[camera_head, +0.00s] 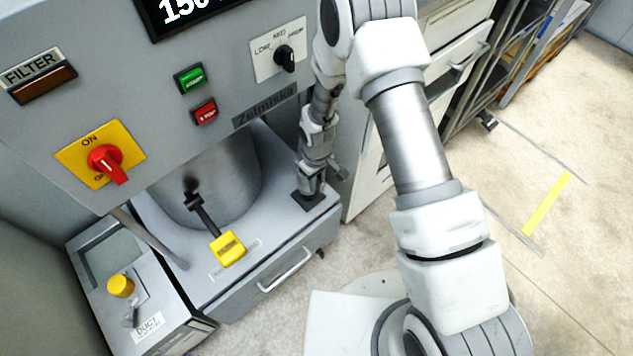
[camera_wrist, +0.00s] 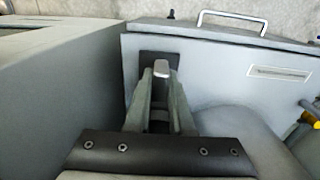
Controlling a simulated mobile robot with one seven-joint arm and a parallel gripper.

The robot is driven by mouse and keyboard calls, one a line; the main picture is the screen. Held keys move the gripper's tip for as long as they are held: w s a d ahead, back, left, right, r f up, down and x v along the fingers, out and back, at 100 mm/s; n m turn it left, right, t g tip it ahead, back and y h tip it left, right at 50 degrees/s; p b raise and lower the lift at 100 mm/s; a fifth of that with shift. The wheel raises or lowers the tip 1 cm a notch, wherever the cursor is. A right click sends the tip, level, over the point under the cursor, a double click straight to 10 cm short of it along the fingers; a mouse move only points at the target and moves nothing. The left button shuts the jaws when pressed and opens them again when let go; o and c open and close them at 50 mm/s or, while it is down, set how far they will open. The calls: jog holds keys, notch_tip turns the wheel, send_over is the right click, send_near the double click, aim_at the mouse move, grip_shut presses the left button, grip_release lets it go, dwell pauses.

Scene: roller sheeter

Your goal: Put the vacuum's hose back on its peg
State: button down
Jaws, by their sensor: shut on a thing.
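My gripper (camera_head: 312,180) reaches down at the right front corner of the grey machine's lower deck, over a dark square plate (camera_head: 308,199). In the wrist view my gripper (camera_wrist: 160,82) is shut on a small light-grey piece (camera_wrist: 161,68), whose end shows between the fingertips above the dark plate (camera_wrist: 146,60). I cannot tell whether this piece is fixed to the plate. A silver cylinder (camera_head: 225,180) stands on the deck under the control panel. No hose or peg can be made out for certain in either view.
A yellow-ended black lever (camera_head: 228,249) stands in front of the cylinder. A thin metal rod (camera_head: 150,238) slants at its left. A duct box (camera_head: 115,295) with a yellow knob is at lower left. A drawer handle (camera_head: 285,270) sticks out in front. Open floor lies to the right.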

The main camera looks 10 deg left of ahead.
jog(key=shift+f, duration=0.15)
dwell(0.5)
jog(key=shift+w+f+b, duration=0.1)
jog(key=shift+f+b, duration=0.5)
jog(key=shift+b, duration=0.15)
jog(key=shift+f, duration=0.2)
jog(key=shift+f+b, duration=0.4)
jog(key=shift+b, duration=0.1)
jog(key=shift+f+b, duration=0.85)
jog(key=shift+f, duration=0.15)
dwell(0.6)
jog(key=c, duration=0.7)
grip_release()
